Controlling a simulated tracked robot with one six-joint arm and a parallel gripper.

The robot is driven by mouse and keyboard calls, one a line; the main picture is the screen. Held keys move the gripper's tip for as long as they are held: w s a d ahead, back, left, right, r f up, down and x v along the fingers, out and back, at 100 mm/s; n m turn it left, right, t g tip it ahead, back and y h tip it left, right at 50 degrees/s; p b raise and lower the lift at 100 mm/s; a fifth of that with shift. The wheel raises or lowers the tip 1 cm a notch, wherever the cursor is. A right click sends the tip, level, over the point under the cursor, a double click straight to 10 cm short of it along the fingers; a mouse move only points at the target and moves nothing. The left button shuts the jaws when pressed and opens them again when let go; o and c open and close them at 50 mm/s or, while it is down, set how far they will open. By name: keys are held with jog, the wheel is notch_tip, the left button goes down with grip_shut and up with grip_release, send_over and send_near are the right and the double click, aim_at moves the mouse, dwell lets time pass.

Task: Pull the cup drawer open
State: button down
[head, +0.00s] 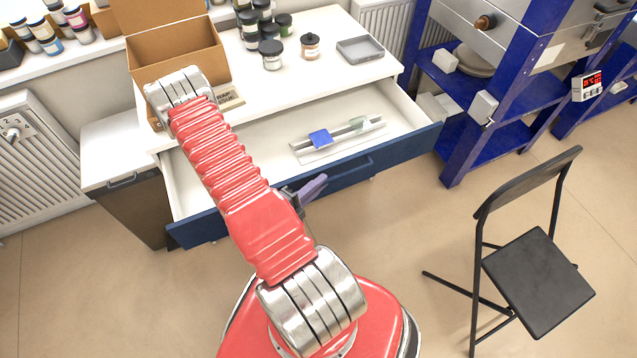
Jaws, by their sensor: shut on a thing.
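The cup drawer (408,150) is pulled out from the white-topped cabinet, with its white inside showing. Its dark blue front runs across the view, with a dark bar handle (350,172) on it. My gripper (308,190) shows in part as a dark and purple shape beside my red arm, at the middle of the drawer front. It is shut on the handle; the contact itself is mostly hidden by my arm. In the drawer lies a light tray (312,153) with a blue piece (320,138) and a pale greenish piece (358,124).
An open cardboard box (178,50), several jars (271,55) and a grey tray (361,49) stand on the cabinet top. A black folding chair (538,280) stands at the right, near a blue metal frame (467,150). Floor between drawer and chair is clear.

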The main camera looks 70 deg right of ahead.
jog(key=c, duration=2.1)
grip_release()
jog(key=shift+s+f, duration=0.15)
jog(key=shift+w, duration=0.2)
jog(key=shift+a, duration=0.2)
jog(key=shift+v, duration=6.65)
